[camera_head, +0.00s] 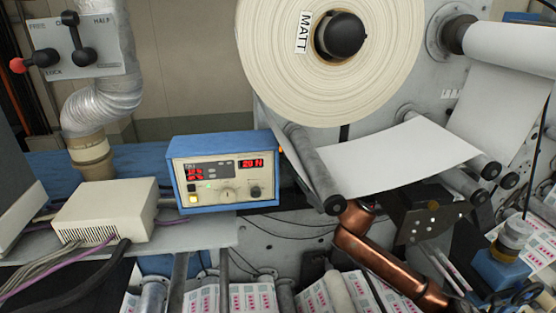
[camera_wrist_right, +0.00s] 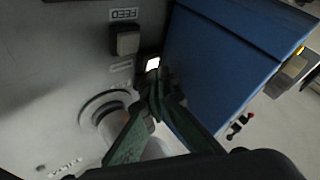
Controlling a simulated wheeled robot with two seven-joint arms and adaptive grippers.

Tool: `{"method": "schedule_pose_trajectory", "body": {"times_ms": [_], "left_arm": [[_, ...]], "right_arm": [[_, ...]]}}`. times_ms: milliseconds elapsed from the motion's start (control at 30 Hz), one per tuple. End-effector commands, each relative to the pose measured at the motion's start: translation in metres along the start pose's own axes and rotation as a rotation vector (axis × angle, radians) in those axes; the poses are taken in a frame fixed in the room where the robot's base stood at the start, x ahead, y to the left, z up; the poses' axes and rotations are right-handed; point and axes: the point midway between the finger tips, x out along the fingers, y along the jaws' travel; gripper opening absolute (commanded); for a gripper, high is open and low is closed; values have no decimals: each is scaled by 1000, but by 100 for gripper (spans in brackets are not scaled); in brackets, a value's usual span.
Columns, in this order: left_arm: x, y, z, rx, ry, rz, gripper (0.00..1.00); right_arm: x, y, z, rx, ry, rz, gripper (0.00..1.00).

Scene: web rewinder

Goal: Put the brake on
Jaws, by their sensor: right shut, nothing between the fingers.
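A pale lever panel (camera_head: 105,62) is at the upper left of the head view. It bears a black lever (camera_head: 78,38) with its end up, and a dark handle with a red knob (camera_head: 17,65) sticking out to the left. My left gripper is not in view.
A blue-framed control box (camera_head: 225,170) with red displays stands left of the large paper roll (camera_head: 280,60). A roller (camera_head: 310,165) and white web (camera_head: 400,158) lie above my right arm. A blue box side (camera_wrist_right: 225,75) flanks my fingers.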

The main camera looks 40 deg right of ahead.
Motion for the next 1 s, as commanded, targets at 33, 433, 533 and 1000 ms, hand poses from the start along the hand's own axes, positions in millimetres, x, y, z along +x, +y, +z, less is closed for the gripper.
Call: {"method": "schedule_pose_trajectory", "body": {"times_ms": [33, 433, 533, 1000], "left_arm": [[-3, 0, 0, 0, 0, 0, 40], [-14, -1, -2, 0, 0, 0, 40], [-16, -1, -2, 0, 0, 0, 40], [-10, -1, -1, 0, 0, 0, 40]], "right_arm": [[-4, -2, -4, 2, 0, 0, 0], [-30, -22, -23, 1, 1, -1, 0], [-34, -24, -27, 1, 2, 0, 0], [-36, -28, -28, -12, 8, 4, 0]]}}
